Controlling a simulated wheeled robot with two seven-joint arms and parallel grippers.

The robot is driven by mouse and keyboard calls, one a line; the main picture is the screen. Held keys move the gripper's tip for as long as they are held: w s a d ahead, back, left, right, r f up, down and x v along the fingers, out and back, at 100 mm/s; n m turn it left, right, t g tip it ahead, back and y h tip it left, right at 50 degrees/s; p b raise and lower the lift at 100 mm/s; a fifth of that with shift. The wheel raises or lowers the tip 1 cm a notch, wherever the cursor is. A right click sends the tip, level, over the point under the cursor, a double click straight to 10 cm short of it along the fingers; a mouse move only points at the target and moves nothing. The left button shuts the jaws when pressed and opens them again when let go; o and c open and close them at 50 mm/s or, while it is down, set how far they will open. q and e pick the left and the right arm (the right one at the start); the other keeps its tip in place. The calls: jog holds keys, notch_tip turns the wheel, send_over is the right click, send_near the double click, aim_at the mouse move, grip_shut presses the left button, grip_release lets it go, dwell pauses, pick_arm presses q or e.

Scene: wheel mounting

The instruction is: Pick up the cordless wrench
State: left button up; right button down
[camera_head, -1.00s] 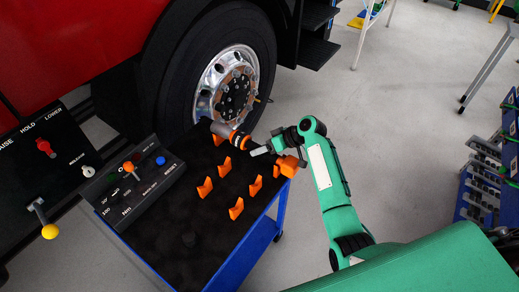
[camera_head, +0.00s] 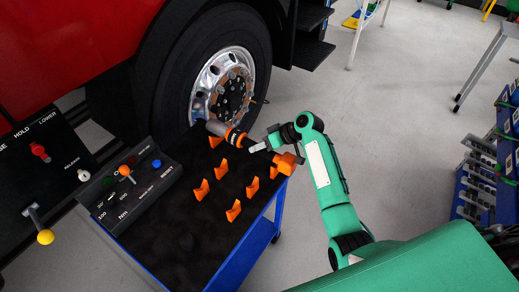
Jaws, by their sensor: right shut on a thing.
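The cordless wrench (camera_head: 233,136) has a grey nose, orange bands and a dark body, and lies over the far right part of the black-topped cart (camera_head: 182,240). An orange block (camera_head: 286,163) at the cart's right edge looks like part of it, but I cannot be sure. My right gripper (camera_head: 262,146) comes in from the right and is shut on the wrench's body. The fingers partly cover the wrench. The nose appears a little above the orange holders. My left gripper is not in view.
Several orange holders (camera_head: 234,211) stand on the cart top. A control panel (camera_head: 128,193) with knobs lies along its left side. The truck wheel (camera_head: 228,85) is just behind the cart. Open floor (camera_head: 360,115) lies to the right, with a blue rack (camera_head: 480,180) at the far right.

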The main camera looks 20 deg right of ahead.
notch_tip(320, 180, up, 18)
jog(key=shift+r+b, duration=0.2)
jog(key=shift+b, duration=0.2)
dwell(0.5)
